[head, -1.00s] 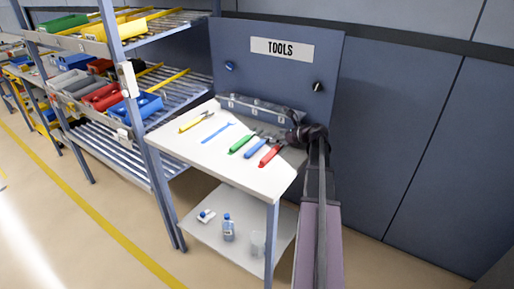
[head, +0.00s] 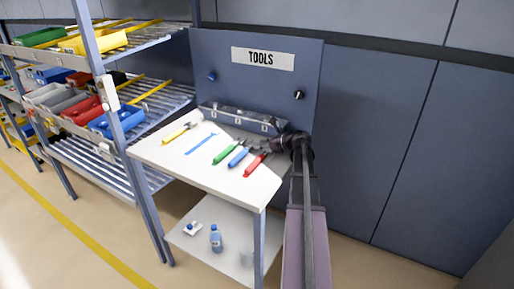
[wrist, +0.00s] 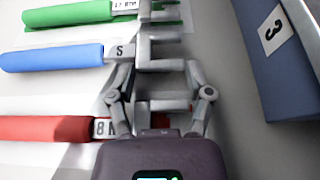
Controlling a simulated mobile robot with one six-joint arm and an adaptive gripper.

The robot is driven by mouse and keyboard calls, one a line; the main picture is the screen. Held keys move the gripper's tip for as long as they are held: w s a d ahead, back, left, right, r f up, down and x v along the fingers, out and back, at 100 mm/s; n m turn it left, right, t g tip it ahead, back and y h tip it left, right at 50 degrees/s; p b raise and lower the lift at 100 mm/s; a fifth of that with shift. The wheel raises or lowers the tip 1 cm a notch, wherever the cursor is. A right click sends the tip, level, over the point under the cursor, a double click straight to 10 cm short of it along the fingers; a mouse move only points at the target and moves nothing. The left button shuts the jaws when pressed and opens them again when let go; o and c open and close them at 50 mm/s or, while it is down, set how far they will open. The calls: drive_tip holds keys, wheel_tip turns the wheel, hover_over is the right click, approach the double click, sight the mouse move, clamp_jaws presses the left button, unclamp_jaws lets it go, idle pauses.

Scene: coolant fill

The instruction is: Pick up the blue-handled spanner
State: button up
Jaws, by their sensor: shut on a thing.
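The blue-handled spanner (head: 238,157) lies on the white bench top between the green and red spanners. In the wrist view its blue handle (wrist: 52,56) points left, and its grey metal end reaches between my fingers. My gripper (wrist: 155,72) is shut on the metal end of this spanner. In the head view my gripper (head: 276,146) is at the bench's right back edge, small and dark, so its fingers are unclear there. I cannot see any clear gap between the spanner and the bench.
The green spanner (wrist: 68,13) lies close on one side, the red spanner (wrist: 45,129) on the other, its metal end partly under my gripper. A numbered rack (head: 240,118) stands behind, below the TOOLS panel (head: 262,58). A yellow-handled tool (head: 178,132) lies further left.

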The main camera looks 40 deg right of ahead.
drive_tip(key=shift+r+p, duration=1.6)
drive_tip(key=shift+r, duration=0.1)
drive_tip(key=s, duration=0.5)
drive_tip(key=s+r+p, duration=0.1)
drive_tip(key=s, duration=1)
drive_tip(key=shift+a+r, duration=0.15)
drive_tip(key=shift+r, duration=0.15)
